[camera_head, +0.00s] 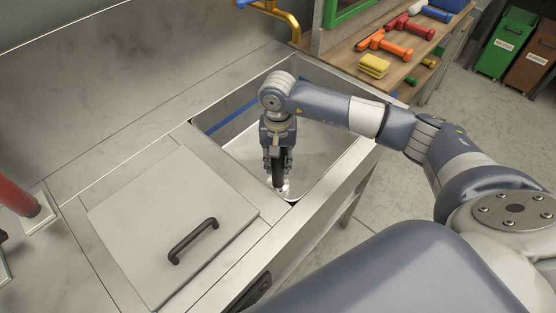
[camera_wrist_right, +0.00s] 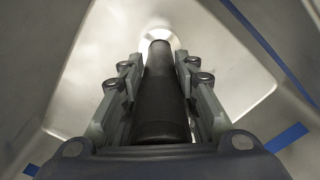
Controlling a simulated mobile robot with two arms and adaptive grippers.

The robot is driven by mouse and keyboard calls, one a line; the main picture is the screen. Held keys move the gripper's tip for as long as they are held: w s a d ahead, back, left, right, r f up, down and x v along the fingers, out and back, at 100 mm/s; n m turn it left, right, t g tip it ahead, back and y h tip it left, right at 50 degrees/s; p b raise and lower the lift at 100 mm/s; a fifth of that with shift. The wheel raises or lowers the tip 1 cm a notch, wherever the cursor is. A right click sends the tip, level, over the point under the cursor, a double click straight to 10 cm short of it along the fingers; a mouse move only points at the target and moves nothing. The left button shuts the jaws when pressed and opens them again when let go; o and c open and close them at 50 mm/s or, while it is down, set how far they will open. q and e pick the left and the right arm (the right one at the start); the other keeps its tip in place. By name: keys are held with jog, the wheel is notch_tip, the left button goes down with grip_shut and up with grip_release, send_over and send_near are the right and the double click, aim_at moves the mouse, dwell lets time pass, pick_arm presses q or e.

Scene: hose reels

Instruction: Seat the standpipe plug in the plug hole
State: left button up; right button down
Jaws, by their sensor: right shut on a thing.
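The standpipe plug is a dark, upright tube that shows in the head view (camera_head: 279,172) and in the right wrist view (camera_wrist_right: 160,95). My right gripper (camera_head: 278,161) points down into the open sink basin and is shut on the plug, with a finger on each side of it in the wrist view (camera_wrist_right: 160,92). The plug's far end is at a bright round fitting (camera_wrist_right: 157,32) in the basin floor, which seems to be the plug hole. The plug covers most of it, so I cannot tell whether the plug is in it or just above. My left gripper is out of view.
The steel basin (camera_head: 318,145) has walls close around my gripper and a blue line along them. A lid with a black handle (camera_head: 193,241) lies on the counter to the left. A brass pipe (camera_head: 284,18) rises behind. A wooden shelf (camera_head: 350,50) holds coloured nozzles and yellow sponges.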

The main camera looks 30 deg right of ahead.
jog(key=c, duration=1.2)
grip_release()
notch_tip(320, 180, up, 12)
jog(key=shift+r, duration=0.1)
